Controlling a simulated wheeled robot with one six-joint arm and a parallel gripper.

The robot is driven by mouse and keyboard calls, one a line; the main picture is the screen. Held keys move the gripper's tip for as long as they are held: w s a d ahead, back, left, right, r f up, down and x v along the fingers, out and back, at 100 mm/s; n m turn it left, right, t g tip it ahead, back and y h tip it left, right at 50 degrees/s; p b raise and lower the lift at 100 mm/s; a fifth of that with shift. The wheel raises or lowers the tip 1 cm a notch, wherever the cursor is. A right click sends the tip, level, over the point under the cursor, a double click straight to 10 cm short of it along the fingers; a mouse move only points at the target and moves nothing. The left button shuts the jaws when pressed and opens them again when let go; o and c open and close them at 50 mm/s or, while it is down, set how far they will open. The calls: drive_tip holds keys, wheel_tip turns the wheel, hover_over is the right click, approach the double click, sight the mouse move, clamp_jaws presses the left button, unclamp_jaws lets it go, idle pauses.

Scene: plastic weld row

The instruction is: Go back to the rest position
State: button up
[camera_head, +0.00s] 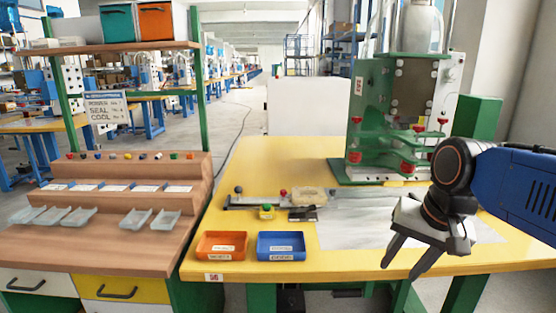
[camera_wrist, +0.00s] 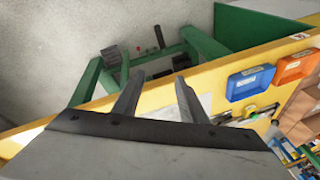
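My gripper (camera_head: 408,262) hangs at the front right edge of the yellow table (camera_head: 260,180), pointing down. Its two fingers are spread apart with nothing between them. In the wrist view my gripper (camera_wrist: 155,88) also shows two separated, empty fingers. They point toward the table's front edge and the green frame below it. The blue arm comes in from the right side of the head view.
An orange tray (camera_head: 221,246) and a blue tray (camera_head: 281,246) sit at the table's front left. A green welding press (camera_head: 395,115) stands at the back right. A wooden shelf bench (camera_head: 95,235) with clear parts stands at left.

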drive_tip(key=s+d+f+n, duration=0.1)
drive_tip(key=s+f+n, duration=0.1)
drive_tip(key=s+f, duration=0.1)
drive_tip(key=s+d+f+n+t+h, duration=0.1)
drive_tip(key=s+d+f+n, duration=0.1)
drive_tip(key=s+f+n, duration=0.1)
wheel_tip(320, 180, down, 3)
drive_tip(key=shift+s+d+r+t, duration=0.15)
drive_tip(key=shift+s+d+t, duration=0.15)
drive_tip(key=shift+s, duration=0.45)
idle(1.0)
